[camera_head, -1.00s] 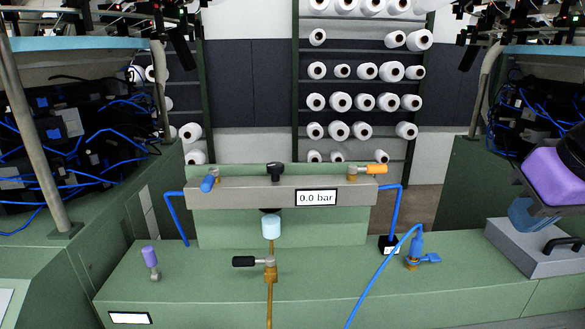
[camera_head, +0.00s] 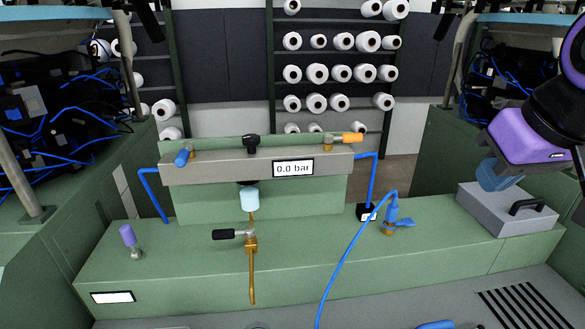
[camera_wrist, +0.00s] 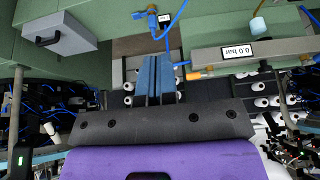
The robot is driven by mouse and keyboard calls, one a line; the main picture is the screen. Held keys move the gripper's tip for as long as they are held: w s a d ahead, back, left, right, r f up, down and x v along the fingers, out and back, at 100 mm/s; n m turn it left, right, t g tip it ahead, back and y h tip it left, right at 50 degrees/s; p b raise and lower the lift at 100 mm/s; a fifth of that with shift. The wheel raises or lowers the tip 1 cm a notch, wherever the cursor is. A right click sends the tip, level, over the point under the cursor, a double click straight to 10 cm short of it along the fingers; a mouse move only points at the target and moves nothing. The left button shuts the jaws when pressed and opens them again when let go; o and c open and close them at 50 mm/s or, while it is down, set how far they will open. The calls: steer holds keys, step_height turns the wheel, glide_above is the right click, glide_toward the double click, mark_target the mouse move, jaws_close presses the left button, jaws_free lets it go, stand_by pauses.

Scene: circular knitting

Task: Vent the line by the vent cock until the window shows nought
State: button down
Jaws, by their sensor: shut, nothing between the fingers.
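The window (camera_head: 293,169) on the grey manifold (camera_head: 225,170) reads 0.0 bar. A black-handled cock (camera_head: 235,234) sits on a brass pipe (camera_head: 252,280) below a pale blue cylinder (camera_head: 250,200); its handle points left, across the pipe. No label shows which cock is the vent cock. The manifold also carries a blue lever (camera_head: 182,158), a black knob (camera_head: 252,142) and an orange lever (camera_head: 352,138). My gripper (camera_head: 492,176), purple with blue fingers, is shut and empty at the right, away from the cocks. Its fingers (camera_wrist: 153,78) are together in the wrist view.
A blue cock (camera_head: 398,222) with a blue hose (camera_head: 345,250) stands right of the manifold. A grey box with a black handle (camera_head: 508,212) is near my gripper. A purple-handled lever (camera_head: 128,236) stands at the left. Yarn cones fill the rack behind.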

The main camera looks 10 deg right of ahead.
steer(key=c, duration=1.5)
jaws_free()
steer(key=o, duration=0.4)
steer(key=shift+w+r, duration=0.25)
steer(key=shift+c, duration=0.2)
steer(key=shift+o, duration=1)
steer(key=w+a+r+n+g, duration=0.1)
steer(key=w+r+n+g, duration=0.1)
steer(key=w, duration=0.6)
step_height(320, 180, up, 2)
steer(key=shift+a+r+n+y, duration=0.1)
steer(key=shift+a+n+y, duration=0.2)
steer(key=shift+n, duration=0.6)
steer(key=n+g+y, duration=0.4)
steer(key=n+g, duration=0.3)
steer(key=n, duration=0.7)
glide_above(343, 138)
steer(key=w+d, duration=0.4)
steer(key=d, duration=0.3)
step_height(343, 138, down, 3)
steer(key=shift+m, duration=0.3)
steer(key=x, duration=1)
steer(key=shift+w+f, duration=0.25)
